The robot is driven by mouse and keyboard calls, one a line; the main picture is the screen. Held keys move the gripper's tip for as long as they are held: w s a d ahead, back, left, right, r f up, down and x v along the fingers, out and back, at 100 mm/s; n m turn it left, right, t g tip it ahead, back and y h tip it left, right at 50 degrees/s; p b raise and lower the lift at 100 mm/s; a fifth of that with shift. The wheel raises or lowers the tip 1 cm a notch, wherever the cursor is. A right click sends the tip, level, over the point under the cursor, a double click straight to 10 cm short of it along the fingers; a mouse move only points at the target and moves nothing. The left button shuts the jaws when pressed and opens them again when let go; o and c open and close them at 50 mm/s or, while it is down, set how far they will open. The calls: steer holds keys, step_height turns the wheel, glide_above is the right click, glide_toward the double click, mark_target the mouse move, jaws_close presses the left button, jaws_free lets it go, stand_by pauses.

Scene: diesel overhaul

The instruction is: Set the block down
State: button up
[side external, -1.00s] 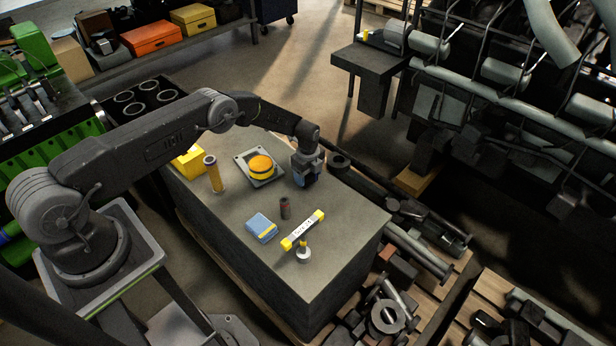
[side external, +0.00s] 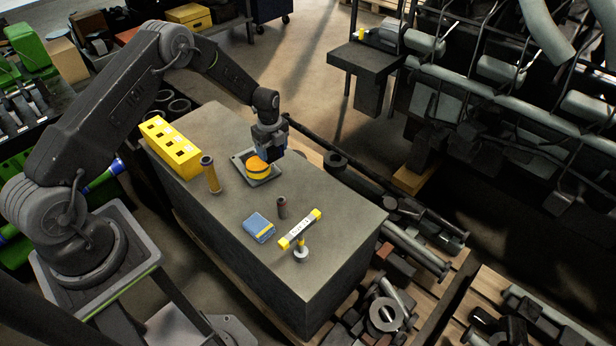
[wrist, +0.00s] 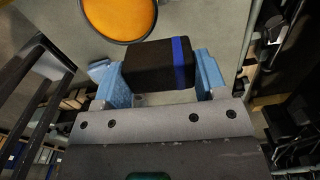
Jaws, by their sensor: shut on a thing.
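The block (wrist: 158,65) is dark with a blue stripe near its right end. It sits between the two blue fingers of my gripper (wrist: 162,80) in the wrist view, which is shut on it. In the side view my gripper (side external: 270,143) is over the far part of the grey workbench (side external: 335,215), just behind a square grey plate that carries an orange and yellow round piece (side external: 257,168). The block is hard to make out in the side view, and I cannot tell how far its underside is from any surface.
The bench's near right area is clear.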

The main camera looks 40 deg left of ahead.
steer(key=w+d+m, duration=0.1)
steer(key=d+m, duration=0.2)
steer(key=d, duration=1.2)
glide_above(344, 218)
steer(key=f, duration=0.6)
steer(key=shift+s+a+f, duration=0.1)
steer(key=shift+a+f, duration=0.05)
steer(key=shift+a, duration=0.15)
steer(key=shift+d+f, duration=0.3)
steer(key=shift+d, duration=0.05)
steer(key=shift+f, duration=1.9)
steer(key=shift+f, duration=0.2)
steer(key=o, duration=1)
steer(key=shift+c, duration=0.2)
steer(key=shift+r, duration=0.1)
